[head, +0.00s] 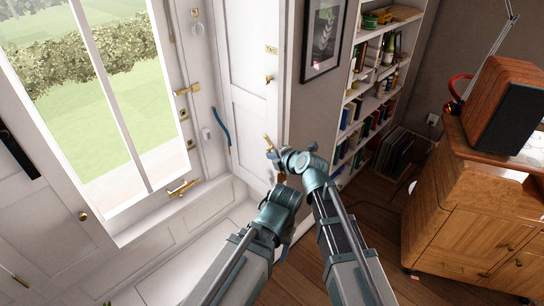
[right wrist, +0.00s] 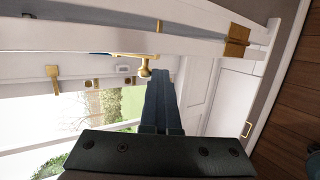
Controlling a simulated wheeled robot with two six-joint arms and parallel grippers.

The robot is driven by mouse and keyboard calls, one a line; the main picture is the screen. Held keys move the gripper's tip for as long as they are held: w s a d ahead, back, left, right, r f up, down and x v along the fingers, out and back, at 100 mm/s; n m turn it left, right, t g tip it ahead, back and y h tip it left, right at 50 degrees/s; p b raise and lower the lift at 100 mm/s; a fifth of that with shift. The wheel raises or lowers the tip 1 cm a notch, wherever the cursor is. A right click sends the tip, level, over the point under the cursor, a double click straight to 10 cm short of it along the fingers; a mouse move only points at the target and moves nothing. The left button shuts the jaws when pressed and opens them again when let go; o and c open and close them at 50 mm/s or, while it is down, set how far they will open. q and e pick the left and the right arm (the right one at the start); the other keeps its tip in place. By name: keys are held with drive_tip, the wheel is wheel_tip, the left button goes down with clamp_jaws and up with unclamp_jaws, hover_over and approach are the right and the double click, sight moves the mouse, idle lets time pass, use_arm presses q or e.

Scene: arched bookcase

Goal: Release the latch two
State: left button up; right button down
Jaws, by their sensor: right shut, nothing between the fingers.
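Several brass fittings could be latch two; I cannot tell which is meant. In the head view, a brass lever (head: 187,90) is on the window frame and another (head: 183,187) is low by the sill. A brass fitting (head: 270,78) is on the white panel to the right. My right gripper (head: 273,156) is beside that panel's lower part, near a small brass piece (head: 267,140). In the right wrist view, my right gripper's dark fingers (right wrist: 160,76) are shut and empty. A brass knob fitting (right wrist: 145,70) shows just left of their tips; contact is unclear. My left gripper does not show.
A white bookcase (head: 346,125) stands right of the panel, beside a framed picture (head: 323,38). A wooden cabinet (head: 470,215) with a wooden speaker (head: 503,105) is at the right. A brass plate (right wrist: 237,40) is on a white rail in the right wrist view.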

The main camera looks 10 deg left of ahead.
drive_tip(key=shift+w, duration=0.1)
drive_tip(key=p+v, duration=0.6)
drive_tip(key=v, duration=0.8)
drive_tip(key=shift+p, duration=0.35)
drive_tip(key=shift+f, duration=0.1)
